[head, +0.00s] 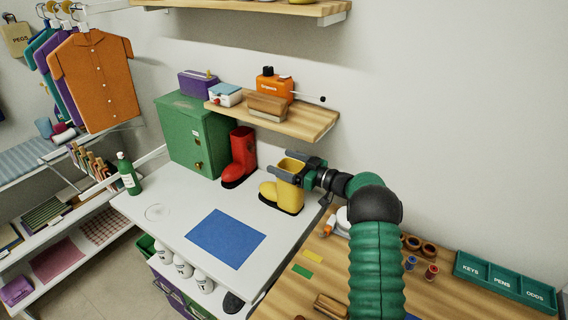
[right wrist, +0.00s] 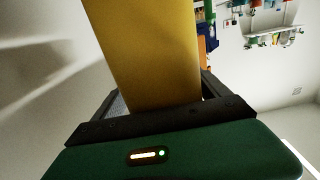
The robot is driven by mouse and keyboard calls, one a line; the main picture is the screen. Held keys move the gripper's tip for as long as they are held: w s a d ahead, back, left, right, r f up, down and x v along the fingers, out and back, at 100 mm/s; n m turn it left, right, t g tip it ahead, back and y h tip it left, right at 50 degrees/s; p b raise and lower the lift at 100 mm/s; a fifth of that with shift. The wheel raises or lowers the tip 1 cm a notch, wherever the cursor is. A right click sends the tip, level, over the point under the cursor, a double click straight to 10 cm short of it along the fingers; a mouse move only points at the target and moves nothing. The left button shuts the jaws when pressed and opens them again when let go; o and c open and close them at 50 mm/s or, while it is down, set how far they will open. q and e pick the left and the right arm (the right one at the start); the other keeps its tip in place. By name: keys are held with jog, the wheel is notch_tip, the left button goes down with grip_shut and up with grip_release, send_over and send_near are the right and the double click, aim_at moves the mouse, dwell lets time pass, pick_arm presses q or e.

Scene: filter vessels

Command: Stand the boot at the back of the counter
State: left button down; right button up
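A yellow boot (head: 289,197) is at the right rear part of the white counter (head: 180,222), upright with its toe to the left. I cannot tell whether its sole touches the counter. My right gripper (head: 288,169) reaches in from the right and is shut on the upper shaft, a finger on each side. In the right wrist view the yellow shaft (right wrist: 152,50) fills the space between the fingers. A red boot (head: 240,160) stands upright at the back of the counter, beside the green cabinet. My left gripper is not in view.
The green cabinet (head: 193,135) stands at the counter's back left. A wooden shelf (head: 300,122) with several items hangs above the boots. A blue mat (head: 226,238) lies at the counter's front, and a green bottle (head: 127,175) stands at its left. A wooden table (head: 385,285) adjoins on the right.

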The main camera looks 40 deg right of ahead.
jog(key=shift+r, duration=0.1)
jog(key=v, duration=1.1)
jog(key=shift+s, duration=0.4)
jog(key=shift+r, duration=0.1)
